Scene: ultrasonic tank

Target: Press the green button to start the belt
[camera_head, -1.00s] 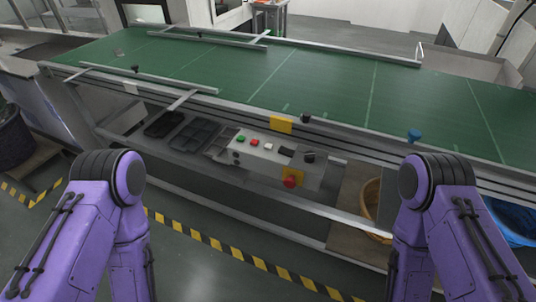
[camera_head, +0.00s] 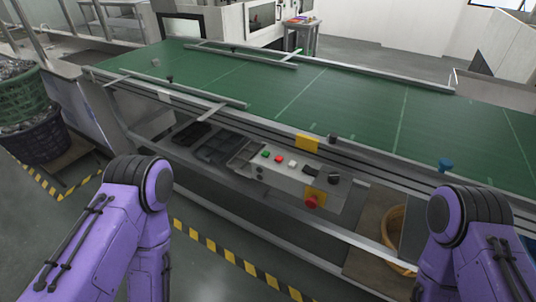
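The green button (camera_head: 265,154) is a small knob on the grey control panel (camera_head: 287,178) below the near edge of the belt. A red button (camera_head: 278,158) and a white button (camera_head: 292,164) sit to its right. A red emergency knob (camera_head: 311,202) on a yellow plate is lower on the panel. The green belt (camera_head: 330,90) runs across the view behind the panel. My two purple arms come in at the lower left and lower right, both apart from the panel. Neither gripper shows; both are below the frame.
Dark trays (camera_head: 215,146) lie left of the panel. An orange basket (camera_head: 400,238) stands low on the right. Stacked baskets (camera_head: 30,120) stand at the far left. A metal rail (camera_head: 320,225) runs in front, below the panel. Yellow-black tape (camera_head: 235,260) marks the floor.

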